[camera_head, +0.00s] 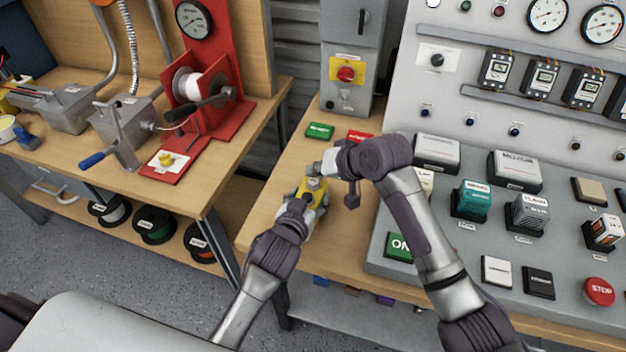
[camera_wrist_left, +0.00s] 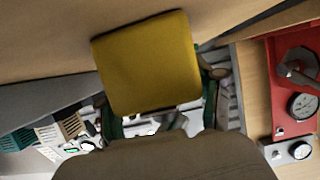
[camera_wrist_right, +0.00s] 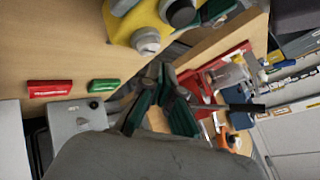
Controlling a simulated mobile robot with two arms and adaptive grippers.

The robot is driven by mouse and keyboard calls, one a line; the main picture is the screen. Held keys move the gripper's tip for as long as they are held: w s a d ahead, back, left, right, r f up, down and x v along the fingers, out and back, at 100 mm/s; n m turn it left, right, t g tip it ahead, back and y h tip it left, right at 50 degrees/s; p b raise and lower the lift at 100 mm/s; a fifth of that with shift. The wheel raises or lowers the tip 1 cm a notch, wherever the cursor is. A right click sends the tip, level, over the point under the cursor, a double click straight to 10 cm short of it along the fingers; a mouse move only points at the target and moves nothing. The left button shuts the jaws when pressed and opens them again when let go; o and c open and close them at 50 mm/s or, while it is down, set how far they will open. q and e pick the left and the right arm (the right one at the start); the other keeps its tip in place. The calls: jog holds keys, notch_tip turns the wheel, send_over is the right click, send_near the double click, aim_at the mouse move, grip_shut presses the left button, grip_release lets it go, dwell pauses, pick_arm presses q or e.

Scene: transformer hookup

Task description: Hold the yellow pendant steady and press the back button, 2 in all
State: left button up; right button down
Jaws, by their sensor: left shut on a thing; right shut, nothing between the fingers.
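The yellow pendant (camera_head: 315,184) is held above the wooden bench by my left gripper (camera_head: 303,203). In the left wrist view the pendant's flat yellow face (camera_wrist_left: 148,62) fills the space between the fingers. My right gripper (camera_head: 325,169) is shut and empty beside the pendant's upper end. The right wrist view shows the pendant's yellow body (camera_wrist_right: 155,17) with a black round button (camera_wrist_right: 181,12) and a grey one (camera_wrist_right: 146,41). The right fingertips (camera_wrist_right: 163,78) are close to the grey button; I cannot tell whether they touch. Which button is the back one is not clear.
A green block (camera_head: 319,131) and a red block (camera_head: 359,136) lie on the bench below a grey box with a red knob (camera_head: 345,74). The control panel (camera_head: 470,235) is at right. A red winch stand (camera_head: 215,130) is on the left bench.

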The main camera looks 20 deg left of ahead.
aim_at(316, 182)
pick_arm(q)
jog(key=shift+f, duration=0.3)
pick_arm(e)
jog(key=shift+r, duration=2.5)
pick_arm(q)
jog(key=o, duration=1.2)
jog(key=shift+o, duration=1.3)
jog(key=shift+w, duration=0.15)
pick_arm(e)
jog(key=shift+w+f, duration=0.15)
jog(key=shift+w, duration=0.05)
pick_arm(q)
jog(key=shift+r, duration=0.15)
pick_arm(e)
jog(key=shift+s, duration=0.1)
